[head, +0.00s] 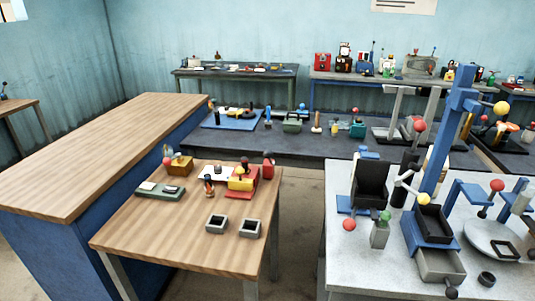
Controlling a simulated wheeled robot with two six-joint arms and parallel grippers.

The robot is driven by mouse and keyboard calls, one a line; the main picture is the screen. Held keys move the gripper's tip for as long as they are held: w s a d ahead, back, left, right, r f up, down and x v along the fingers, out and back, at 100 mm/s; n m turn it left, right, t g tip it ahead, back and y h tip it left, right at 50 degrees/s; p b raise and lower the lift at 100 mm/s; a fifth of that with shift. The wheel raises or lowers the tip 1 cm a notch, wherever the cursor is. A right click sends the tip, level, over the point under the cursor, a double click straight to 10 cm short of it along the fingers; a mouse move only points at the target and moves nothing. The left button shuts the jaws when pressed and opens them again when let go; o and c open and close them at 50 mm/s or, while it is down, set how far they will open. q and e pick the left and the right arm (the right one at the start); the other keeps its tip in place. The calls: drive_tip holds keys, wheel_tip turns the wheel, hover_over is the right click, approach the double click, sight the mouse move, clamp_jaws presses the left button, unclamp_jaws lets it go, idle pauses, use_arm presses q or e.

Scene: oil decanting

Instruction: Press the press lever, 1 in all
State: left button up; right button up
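A tall blue stand (439,150) rises from the grey table at the right, and I take it to be the press. A yellow ball knob (501,108) sits at the end of a short arm near its top. A red ball (420,125) shows just left of the column. A pale jointed rod (407,181) with a yellow ball (425,199) stands in front of it. I cannot tell which of these is the press lever. Below is a dark open tray (434,223) on a blue base. Neither of my grippers is in view.
The grey table (345,275) also holds a black box-like fixture (370,184), a small grey-green pot (380,234) and a round plate (490,238). A wooden table (150,235) with small tools stands left, with a floor gap (302,230) between. A long wooden counter (100,145) lies beyond.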

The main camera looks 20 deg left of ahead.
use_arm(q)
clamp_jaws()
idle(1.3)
